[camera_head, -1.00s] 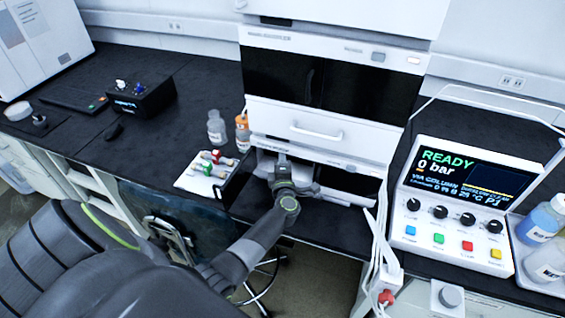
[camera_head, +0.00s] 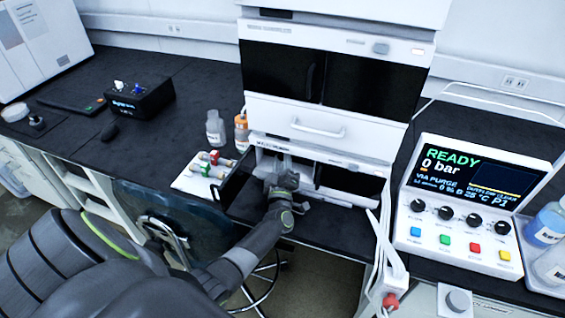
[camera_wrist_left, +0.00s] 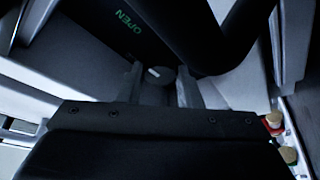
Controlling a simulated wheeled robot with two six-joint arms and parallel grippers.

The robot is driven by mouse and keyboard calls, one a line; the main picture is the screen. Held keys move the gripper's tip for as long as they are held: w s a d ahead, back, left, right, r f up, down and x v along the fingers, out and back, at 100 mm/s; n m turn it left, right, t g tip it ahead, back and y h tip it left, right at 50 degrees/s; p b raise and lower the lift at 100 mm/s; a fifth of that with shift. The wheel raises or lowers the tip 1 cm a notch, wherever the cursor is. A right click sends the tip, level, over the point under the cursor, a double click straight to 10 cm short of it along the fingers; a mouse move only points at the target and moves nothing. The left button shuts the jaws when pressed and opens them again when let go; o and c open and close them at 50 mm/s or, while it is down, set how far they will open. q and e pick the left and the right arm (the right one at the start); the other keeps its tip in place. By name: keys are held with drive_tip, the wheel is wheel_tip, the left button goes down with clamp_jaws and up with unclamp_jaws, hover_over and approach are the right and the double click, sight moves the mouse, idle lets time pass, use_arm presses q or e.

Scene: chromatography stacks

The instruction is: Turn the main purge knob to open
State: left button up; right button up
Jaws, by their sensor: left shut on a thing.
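The main purge knob (camera_wrist_left: 160,76) is a small dark round knob with a white mark, seen in the left wrist view. It sits between the two fingers of my left gripper (camera_wrist_left: 161,88), which are shut on it. In the head view my left gripper (camera_head: 284,168) reaches into the bottom module of the white stack (camera_head: 280,125). The knob is hidden there. The control box screen (camera_head: 460,180) reads "READY", "0 bar" and "VIA PURGE". My right gripper is not in view.
Small bottles (camera_head: 215,128) and a white tray with coloured-capped vials (camera_head: 195,182) stand left of the stack. White tubing (camera_head: 385,250) hangs at its right. A black box (camera_head: 140,97) is further left on the dark bench.

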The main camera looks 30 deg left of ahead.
use_arm(q)
drive_tip(key=shift+f+m, duration=0.1)
drive_tip(key=shift+m, duration=0.3)
drive_tip(key=o, duration=0.7)
drive_tip(key=shift+s, duration=0.15)
drive_tip(key=shift+s+d+f, duration=0.15)
drive_tip(key=shift+s, duration=0.05)
drive_tip(key=s+d+b, duration=0.1)
drive_tip(key=s+d, duration=0.5)
drive_tip(key=s, duration=0.5)
drive_tip(key=shift+d, duration=0.15)
